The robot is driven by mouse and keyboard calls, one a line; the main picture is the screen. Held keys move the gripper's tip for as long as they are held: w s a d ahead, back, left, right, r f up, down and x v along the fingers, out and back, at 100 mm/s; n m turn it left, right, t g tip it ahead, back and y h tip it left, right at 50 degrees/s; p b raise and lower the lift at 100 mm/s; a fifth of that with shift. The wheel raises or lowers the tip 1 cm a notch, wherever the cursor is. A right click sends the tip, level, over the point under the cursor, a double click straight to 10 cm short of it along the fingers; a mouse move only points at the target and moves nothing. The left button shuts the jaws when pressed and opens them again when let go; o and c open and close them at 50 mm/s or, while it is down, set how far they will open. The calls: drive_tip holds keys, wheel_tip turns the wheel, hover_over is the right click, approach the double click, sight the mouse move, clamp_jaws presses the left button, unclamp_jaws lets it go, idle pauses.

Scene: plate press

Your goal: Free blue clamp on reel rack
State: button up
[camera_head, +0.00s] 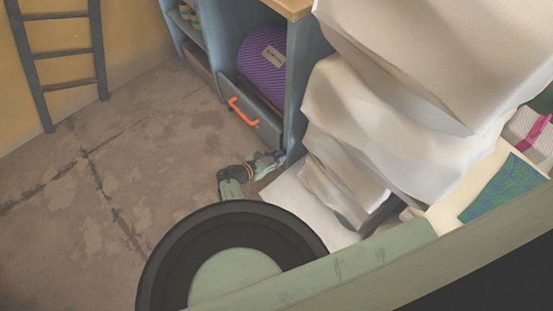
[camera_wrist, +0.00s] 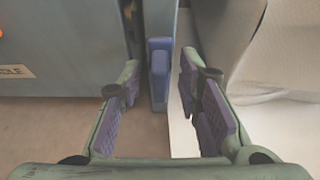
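A blue clamp (camera_wrist: 159,75) sits at a narrow blue-grey upright in the middle of the wrist view. My gripper (camera_wrist: 159,72) is open, with one finger on each side of the clamp and a visible gap to each. Nothing is held. In the head view my gripper (camera_head: 268,160) is low beside the front post of the blue reel rack (camera_head: 298,95). The clamp cannot be made out there. A purple reel (camera_head: 262,65) with a tag sits in the rack.
A drawer front (camera_head: 250,118) with an orange handle (camera_head: 243,112) is left of the post. Large white draped material (camera_head: 375,140) stands close on the right, and a white sheet (camera_head: 305,210) lies below it. A ladder (camera_head: 65,50) leans at the back left. Open floor (camera_head: 130,165) lies left.

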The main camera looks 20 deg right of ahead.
drive_tip(key=shift+w+d+f, duration=0.1)
drive_tip(key=shift+d, duration=0.2)
drive_tip(key=shift+c, duration=0.4)
clamp_jaws()
